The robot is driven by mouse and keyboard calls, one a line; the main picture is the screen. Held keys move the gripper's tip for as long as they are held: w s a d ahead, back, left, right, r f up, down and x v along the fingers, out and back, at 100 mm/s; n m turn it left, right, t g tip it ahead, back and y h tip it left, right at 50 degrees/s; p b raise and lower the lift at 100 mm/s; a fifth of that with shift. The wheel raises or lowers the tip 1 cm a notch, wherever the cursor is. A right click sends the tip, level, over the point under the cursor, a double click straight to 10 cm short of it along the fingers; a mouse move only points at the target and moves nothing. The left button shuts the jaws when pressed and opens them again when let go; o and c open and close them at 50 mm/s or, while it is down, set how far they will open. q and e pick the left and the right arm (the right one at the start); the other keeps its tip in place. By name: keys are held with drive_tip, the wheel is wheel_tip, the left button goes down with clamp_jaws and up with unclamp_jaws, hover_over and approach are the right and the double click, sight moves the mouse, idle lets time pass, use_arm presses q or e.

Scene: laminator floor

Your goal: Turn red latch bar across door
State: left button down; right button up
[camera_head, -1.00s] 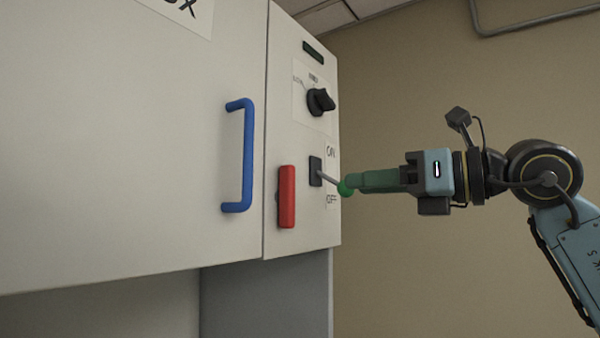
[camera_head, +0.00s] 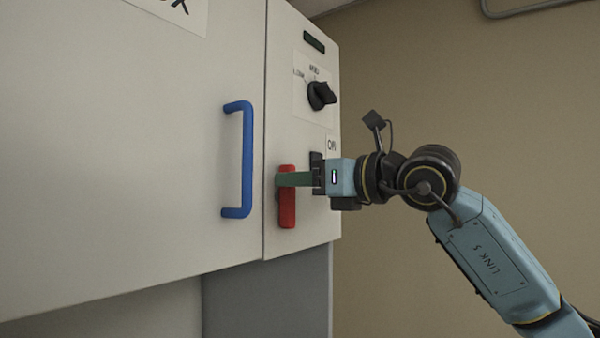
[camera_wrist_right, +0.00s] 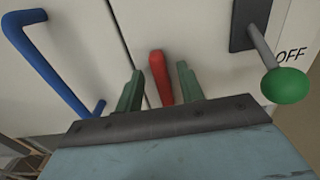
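The red latch bar (camera_head: 287,212) stands upright on the cabinet's narrow right panel, just right of the door seam. It also shows in the right wrist view (camera_wrist_right: 160,78). The door (camera_head: 130,150) is flush with that panel and looks closed. My right gripper (camera_head: 283,179) comes in from the right, level with the bar's upper part and hiding some of it. In the wrist view its green fingers (camera_wrist_right: 160,70) are apart, one on each side of the bar, with visible gaps. My left gripper is out of view.
A blue door handle (camera_head: 247,160) is left of the bar. A lever with a green ball (camera_wrist_right: 286,86) sticks out right of my fingers, near the OFF label. A black knob (camera_head: 321,95) is above. The space right of the cabinet holds only my arm.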

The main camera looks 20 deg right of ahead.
drive_tip(key=shift+c, duration=0.5)
clamp_jaws()
drive_tip(key=shift+w, duration=0.1)
drive_tip(key=f+m+b, duration=0.1)
drive_tip(key=m+b, duration=0.2)
drive_tip(key=m, duration=0.3)
drive_tip(key=w+d+m+b, duration=0.1)
drive_tip(key=m+b, duration=0.2)
drive_tip(key=m, duration=0.3)
drive_tip(key=d+f+m+b, duration=0.1)
drive_tip(key=m+b, duration=0.3)
drive_tip(key=m, duration=0.2)
drive_tip(key=shift+w+f, duration=0.25)
drive_tip(key=shift+f, duration=0.05)
idle(0.3)
